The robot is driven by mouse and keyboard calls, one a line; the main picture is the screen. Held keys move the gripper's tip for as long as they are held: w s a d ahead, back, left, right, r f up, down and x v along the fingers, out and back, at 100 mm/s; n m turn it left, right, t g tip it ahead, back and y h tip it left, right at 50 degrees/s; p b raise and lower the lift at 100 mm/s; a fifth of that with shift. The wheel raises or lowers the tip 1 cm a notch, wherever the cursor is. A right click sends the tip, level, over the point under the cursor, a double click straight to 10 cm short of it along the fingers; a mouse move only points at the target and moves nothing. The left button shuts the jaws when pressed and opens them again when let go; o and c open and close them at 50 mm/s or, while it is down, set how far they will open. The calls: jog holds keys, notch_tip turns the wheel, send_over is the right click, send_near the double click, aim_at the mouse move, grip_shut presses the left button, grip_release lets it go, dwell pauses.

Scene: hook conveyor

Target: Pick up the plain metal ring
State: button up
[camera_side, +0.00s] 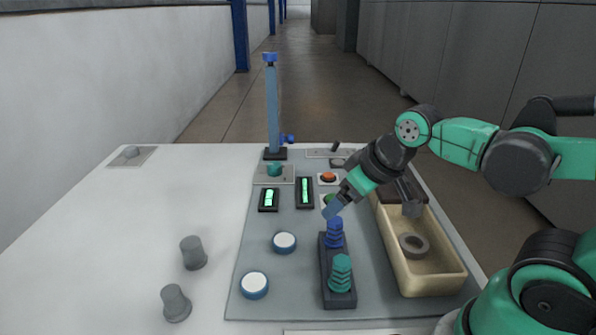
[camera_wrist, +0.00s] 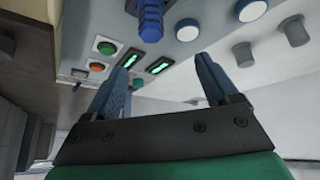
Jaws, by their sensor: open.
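The plain metal ring (camera_side: 413,246) is a thick grey ring lying flat in the front half of a tan tray (camera_side: 463,276) in the side view. My gripper (camera_wrist: 160,68) is open and empty, its two blue fingers spread apart in the wrist view. In the side view, one blue finger (camera_side: 334,207) shows near the top of a stack of blue rings, behind and to the left of the metal ring. The ring does not show in the wrist view, where only part of the tray wall (camera_wrist: 38,24) appears at top left.
A dark stand (camera_side: 338,299) holds blue ribbed pieces (camera_side: 335,232) and teal ribbed pieces (camera_side: 341,273) just left of the tray. White-topped buttons (camera_side: 284,242), lit displays (camera_side: 305,192) and a tall blue post (camera_side: 273,108) are on the panel. Grey knobs (camera_side: 193,252) stand on the white surface.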

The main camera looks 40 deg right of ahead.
jog(key=s+d+f+n+g, duration=0.1)
jog(key=s+d+f+g, duration=0.15)
jog(key=d, duration=0.35)
jog(key=n+g, duration=0.1)
jog(key=g, duration=0.2)
send_over(411, 237)
jog(key=a, duration=0.2)
notch_tip(411, 237, down, 3)
jog(key=shift+w+r, duration=0.1)
jog(key=shift+w, duration=0.05)
jog(key=shift+s+d+n+g+y, duration=0.25)
jog(key=shift+s+n+g+y, duration=0.05)
jog(key=shift+g, duration=0.05)
jog(key=shift+f, duration=2.9)
jog(key=c, duration=1.1)
